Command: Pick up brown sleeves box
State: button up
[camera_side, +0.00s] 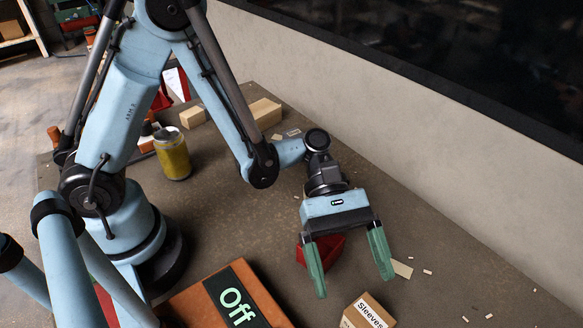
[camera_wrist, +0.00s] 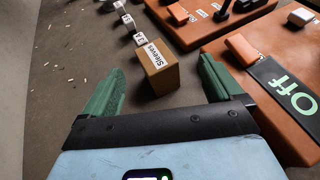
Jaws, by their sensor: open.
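The brown sleeves box (camera_side: 367,312) is a small cardboard-coloured block with a white "Sleeves" label. It sits on the dark table at the bottom edge of the side view, partly cut off. In the wrist view the box (camera_wrist: 157,75) stands ahead of the fingers, near the middle of the gap between them. My gripper (camera_side: 350,268) has its two green fingers spread wide with nothing between them. In the wrist view my gripper (camera_wrist: 160,90) also shows open, its left and right fingertips on either side of the box's line.
An orange-brown panel marked "Off" (camera_side: 222,297) lies beside the box, with another orange-brown panel (camera_wrist: 207,22) beyond. A red object (camera_side: 321,248) is behind my gripper. A yellow can (camera_side: 173,152) and wooden blocks (camera_side: 264,112) stand farther back. A wall (camera_side: 400,110) borders the table.

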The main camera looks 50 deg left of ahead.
aim_at(368, 312)
jog(key=shift+w+x, duration=0.15)
jog(key=shift+x, duration=1.15)
jog(key=shift+w+x, duration=0.15)
jog(key=shift+x, duration=1.15)
jog(key=shift+d, duration=0.1)
jog(key=c, duration=1.3)
